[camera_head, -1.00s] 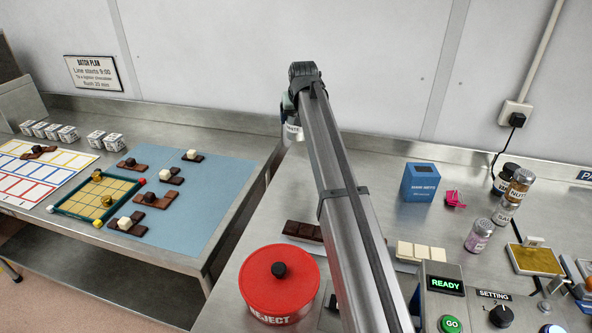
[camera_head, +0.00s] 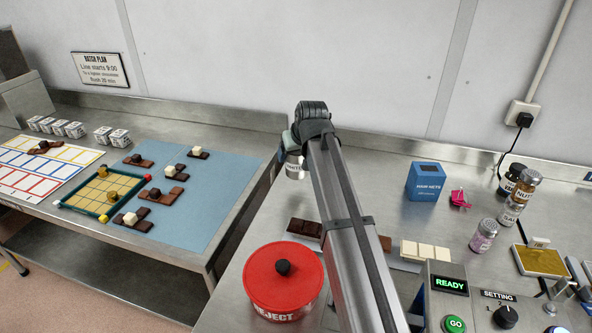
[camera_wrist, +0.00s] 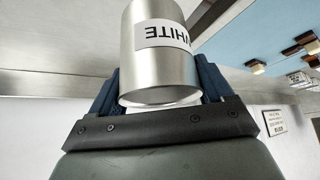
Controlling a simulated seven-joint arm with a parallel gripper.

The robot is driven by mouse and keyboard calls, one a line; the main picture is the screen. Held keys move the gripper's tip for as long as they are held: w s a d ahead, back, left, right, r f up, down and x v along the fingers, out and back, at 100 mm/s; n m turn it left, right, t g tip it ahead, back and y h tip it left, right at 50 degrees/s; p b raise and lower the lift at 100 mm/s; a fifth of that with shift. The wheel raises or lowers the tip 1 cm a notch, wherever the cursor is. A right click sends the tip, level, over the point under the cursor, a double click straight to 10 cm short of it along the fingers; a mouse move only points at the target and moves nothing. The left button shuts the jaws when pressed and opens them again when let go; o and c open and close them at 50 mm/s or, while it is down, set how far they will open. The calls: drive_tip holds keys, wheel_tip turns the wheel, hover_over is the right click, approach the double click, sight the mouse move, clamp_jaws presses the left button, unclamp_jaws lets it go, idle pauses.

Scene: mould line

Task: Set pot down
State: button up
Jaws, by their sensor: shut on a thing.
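The pot is a small silver metal cylinder with a white label reading WHITE. In the wrist view the pot (camera_wrist: 160,70) sits between the dark blue fingers of my gripper (camera_wrist: 155,90), which is shut on it. In the head view the pot (camera_head: 294,167) shows at the end of my arm, partly hidden by the wrist, over the gap between the two steel benches or near the right bench's left edge. My gripper (camera_head: 291,149) is mostly hidden there. I cannot tell whether the pot touches a surface.
A red REJECT tub (camera_head: 283,282) stands on the right bench with chocolate bars (camera_head: 305,229) behind it. A blue hair-nets box (camera_head: 426,182) and several jars (camera_head: 484,235) stand farther right. The blue mat (camera_head: 215,180) on the left bench holds chocolate pieces. The right bench is bare behind the bars.

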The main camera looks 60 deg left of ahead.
sight(302, 156)
drive_tip(key=shift+f, duration=2.65)
drive_tip(key=shift+f, duration=0.15)
drive_tip(key=o, duration=1.1)
drive_tip(key=shift+c, duration=0.2)
drive_tip(key=v, duration=1.2)
